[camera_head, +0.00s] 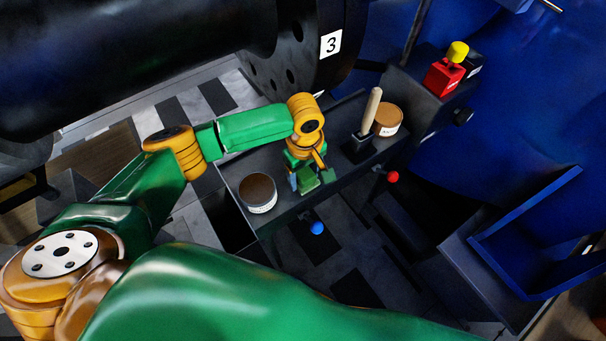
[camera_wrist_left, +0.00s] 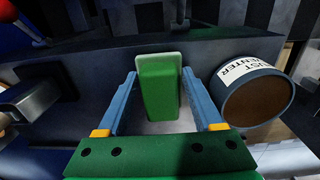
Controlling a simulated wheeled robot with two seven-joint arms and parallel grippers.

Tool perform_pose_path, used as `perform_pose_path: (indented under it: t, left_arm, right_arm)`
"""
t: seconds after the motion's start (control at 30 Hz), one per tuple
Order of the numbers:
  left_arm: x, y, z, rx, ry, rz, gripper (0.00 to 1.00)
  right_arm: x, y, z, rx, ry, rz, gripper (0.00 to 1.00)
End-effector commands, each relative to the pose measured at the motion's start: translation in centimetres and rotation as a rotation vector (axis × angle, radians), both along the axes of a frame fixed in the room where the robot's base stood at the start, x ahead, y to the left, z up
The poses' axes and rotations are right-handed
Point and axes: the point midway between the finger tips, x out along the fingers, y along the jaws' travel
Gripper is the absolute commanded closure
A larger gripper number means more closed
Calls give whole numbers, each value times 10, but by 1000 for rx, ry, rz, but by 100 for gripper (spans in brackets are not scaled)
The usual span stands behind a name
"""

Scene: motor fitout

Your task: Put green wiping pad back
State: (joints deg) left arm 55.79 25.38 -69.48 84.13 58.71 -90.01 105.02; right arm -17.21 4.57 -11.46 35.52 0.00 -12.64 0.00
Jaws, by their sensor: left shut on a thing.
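The green wiping pad (camera_wrist_left: 160,85) is an upright green block with a pale edge, between the blue fingers of my left gripper (camera_wrist_left: 165,103) in the left wrist view. My left gripper is shut on it. In the head view, my left gripper (camera_head: 305,180) and the pad (camera_head: 308,184) are low over the front part of the dark grey shelf (camera_head: 335,150). Whether the pad's underside touches the shelf is hidden. My right gripper is not in view.
A brown-topped round tin (camera_head: 258,193) stands left of the gripper. A wooden handle (camera_head: 371,108) in a black holder and another tin (camera_head: 387,120) stand to the right. Blue (camera_head: 317,227) and red (camera_head: 392,177) knobs project at the shelf's front. A large black cylinder (camera_head: 130,60) hangs behind.

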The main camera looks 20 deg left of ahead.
Motion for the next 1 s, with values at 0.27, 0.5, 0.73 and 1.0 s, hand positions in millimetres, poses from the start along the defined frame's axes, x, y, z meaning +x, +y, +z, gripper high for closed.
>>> perform_pose_path:
  t: [0.27, 0.5, 0.73, 1.0]
  left_arm:
    - [0, 0, -2, -1, -1, 0, 84]
    - [0, 0, -3, -1, -1, -1, 2]
    - [1, 0, -2, 0, -2, -1, 2]
    - [0, -1, 65, -4, -6, -2, 2]
  right_arm:
    - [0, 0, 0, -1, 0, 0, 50]
    - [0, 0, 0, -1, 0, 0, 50]
    - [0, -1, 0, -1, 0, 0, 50]
    - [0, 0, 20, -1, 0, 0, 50]
